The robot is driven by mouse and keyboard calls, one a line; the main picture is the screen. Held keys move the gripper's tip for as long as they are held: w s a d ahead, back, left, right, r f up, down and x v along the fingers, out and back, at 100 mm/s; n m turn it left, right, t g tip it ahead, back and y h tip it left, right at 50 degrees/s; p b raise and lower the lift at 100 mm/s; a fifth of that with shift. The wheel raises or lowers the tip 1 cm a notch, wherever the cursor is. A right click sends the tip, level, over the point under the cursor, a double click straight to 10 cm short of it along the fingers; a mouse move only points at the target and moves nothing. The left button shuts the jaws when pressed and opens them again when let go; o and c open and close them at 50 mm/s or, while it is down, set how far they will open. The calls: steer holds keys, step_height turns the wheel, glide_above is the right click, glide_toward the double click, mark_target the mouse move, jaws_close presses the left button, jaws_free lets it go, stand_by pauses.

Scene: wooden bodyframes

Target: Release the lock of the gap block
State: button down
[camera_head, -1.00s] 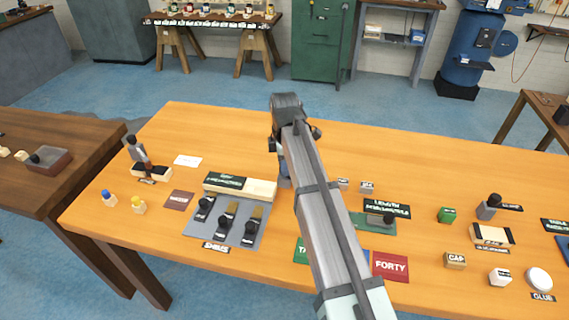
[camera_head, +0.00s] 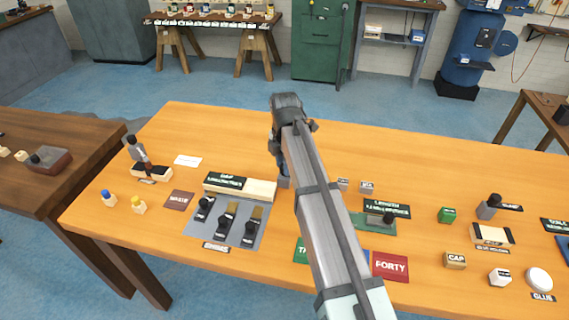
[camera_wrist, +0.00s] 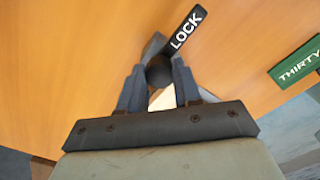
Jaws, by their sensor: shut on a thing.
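The gap block (camera_head: 262,190) is a pale wooden bar with a dark label on the table, behind a grey panel. In the wrist view a dark round knob (camera_wrist: 158,73) sits beside a grey piece (camera_wrist: 152,46) and a black label (camera_wrist: 186,31) reading LOCK. My gripper (camera_wrist: 158,68) has its two fingers on either side of this knob, shut on it. A pale piece (camera_wrist: 163,99) shows between the fingers below it. In the head view my arm hides most of the knob, just right of the gap block.
The grey panel (camera_head: 240,229) with several black levers stands in front of the gap block. A green plate reading THIRTY (camera_wrist: 300,64) lies to the right in the wrist view. A red FORTY plate (camera_head: 391,266) and a green length block (camera_head: 373,223) lie right of my arm.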

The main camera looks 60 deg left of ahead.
steer(key=c, duration=0.8)
jaws_free()
step_height(320, 180, up, 14)
steer(key=shift+f, duration=0.15)
stand_by(0.5)
